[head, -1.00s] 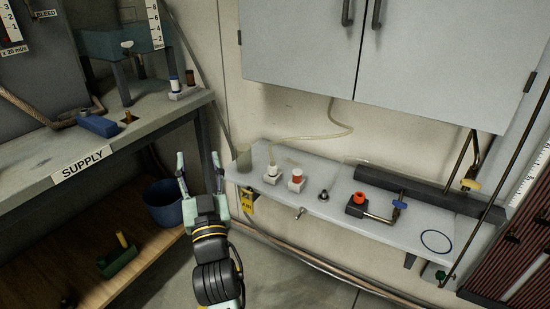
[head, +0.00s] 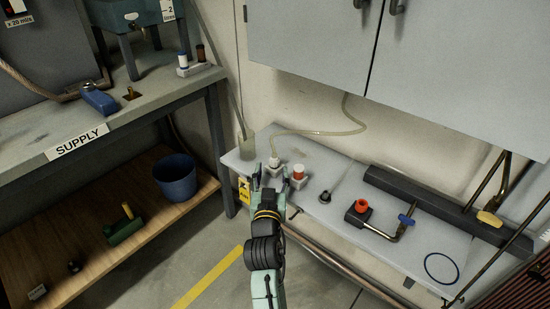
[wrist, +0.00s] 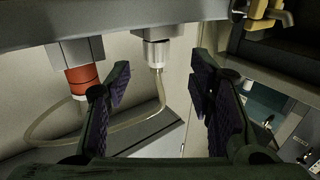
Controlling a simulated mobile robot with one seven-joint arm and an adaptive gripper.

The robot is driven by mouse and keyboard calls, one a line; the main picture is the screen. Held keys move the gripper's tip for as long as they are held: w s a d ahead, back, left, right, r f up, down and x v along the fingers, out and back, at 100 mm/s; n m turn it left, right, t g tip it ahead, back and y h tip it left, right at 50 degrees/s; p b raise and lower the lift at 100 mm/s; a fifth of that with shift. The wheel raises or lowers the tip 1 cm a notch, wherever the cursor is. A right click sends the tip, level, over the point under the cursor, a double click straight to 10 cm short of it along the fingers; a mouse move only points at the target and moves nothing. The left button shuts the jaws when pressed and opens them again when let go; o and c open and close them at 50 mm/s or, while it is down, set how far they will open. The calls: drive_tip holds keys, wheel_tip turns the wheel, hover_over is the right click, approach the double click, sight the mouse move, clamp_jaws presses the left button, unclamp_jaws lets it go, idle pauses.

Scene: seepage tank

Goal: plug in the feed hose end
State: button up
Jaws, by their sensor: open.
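A clear hose (head: 325,132) runs from the wall under the cabinet to a pale hose end (head: 274,161) standing upright in a white block at the left of the grey shelf. The same hose end shows in the wrist view (wrist: 157,52), which looks upside down, with its hose curving away. My gripper (head: 270,178) is open at the shelf's front edge, close in front of that hose end. In the wrist view the hose end lies between the lines of my spread fingers (wrist: 163,95), beyond the tips. I cannot tell the exact gap.
A red-capped fitting (head: 298,172) in a white block stands close right of the hose end; it also shows in the wrist view (wrist: 82,76). A grey cup (head: 247,145) is at the left. A black fitting (head: 325,196) and an orange-topped valve (head: 361,206) are farther right.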

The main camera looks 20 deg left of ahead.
sight(274, 162)
drive_tip(key=x, duration=0.2)
drive_tip(key=p+x, duration=0.1)
drive_tip(key=x, duration=0.1)
drive_tip(key=p+x, duration=0.1)
drive_tip(key=x, duration=0.1)
drive_tip(key=shift+d+r, duration=0.2)
drive_tip(key=shift+r, duration=0.1)
drive_tip(key=shift+w+a, duration=0.1)
drive_tip(key=shift+w, duration=0.25)
drive_tip(key=shift+f, duration=0.1)
clamp_jaws()
